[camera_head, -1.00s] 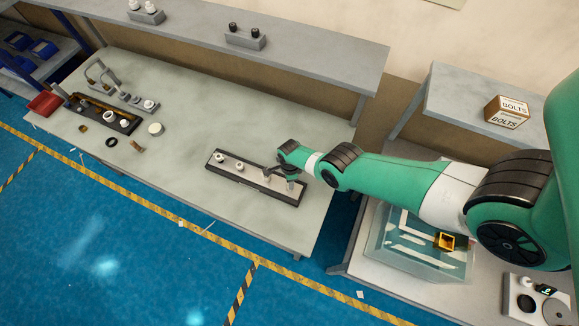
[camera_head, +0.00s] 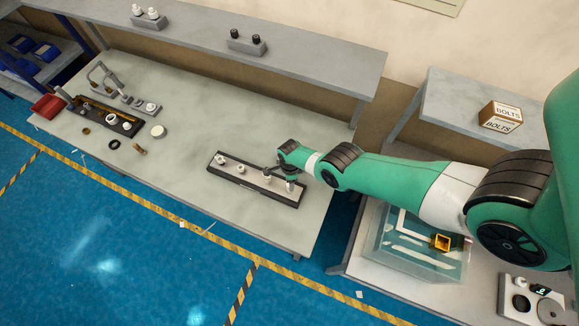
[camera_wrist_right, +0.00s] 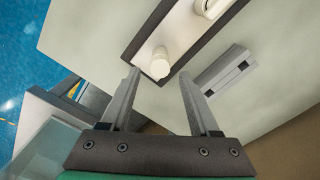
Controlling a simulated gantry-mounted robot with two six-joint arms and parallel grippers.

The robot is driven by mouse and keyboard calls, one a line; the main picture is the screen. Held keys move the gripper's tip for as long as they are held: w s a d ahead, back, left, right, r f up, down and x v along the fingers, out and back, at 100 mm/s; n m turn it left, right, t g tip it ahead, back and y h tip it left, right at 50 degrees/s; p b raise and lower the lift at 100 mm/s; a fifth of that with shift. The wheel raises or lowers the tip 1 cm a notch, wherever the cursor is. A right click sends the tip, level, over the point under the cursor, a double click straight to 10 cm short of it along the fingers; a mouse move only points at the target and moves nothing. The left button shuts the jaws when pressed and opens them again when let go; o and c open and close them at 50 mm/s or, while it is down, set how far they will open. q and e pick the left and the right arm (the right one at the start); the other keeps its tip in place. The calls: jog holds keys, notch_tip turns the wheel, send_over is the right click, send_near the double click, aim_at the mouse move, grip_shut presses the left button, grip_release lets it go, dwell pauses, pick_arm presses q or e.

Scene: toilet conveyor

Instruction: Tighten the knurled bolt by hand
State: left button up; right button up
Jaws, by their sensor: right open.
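A long dark tray (camera_head: 228,178) with a pale strip lies near the table's right front. Several small white parts stand along the strip. A white cylindrical piece, likely the bolt (camera_wrist_right: 160,66), stands near the strip's end in the right wrist view. I cannot make out knurling on it. My right gripper (camera_wrist_right: 160,76) is open, its two fingers spread to either side of the white piece, with visible gaps. In the head view the right gripper (camera_head: 284,174) is over the tray's right end and partly hides the parts there. My left gripper is not in view.
A grey slotted block (camera_wrist_right: 226,72) lies beside the tray in the right wrist view. A second dark tray (camera_head: 132,130) and loose parts sit at the table's left. A raised shelf (camera_head: 310,55) runs along the back. The table's middle is clear.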

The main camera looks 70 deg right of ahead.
jog(key=shift+c, duration=0.6)
jog(key=n, duration=1.3)
jog(key=shift+n, duration=0.4)
jog(key=n, duration=1.3)
jog(key=shift+n, duration=0.3)
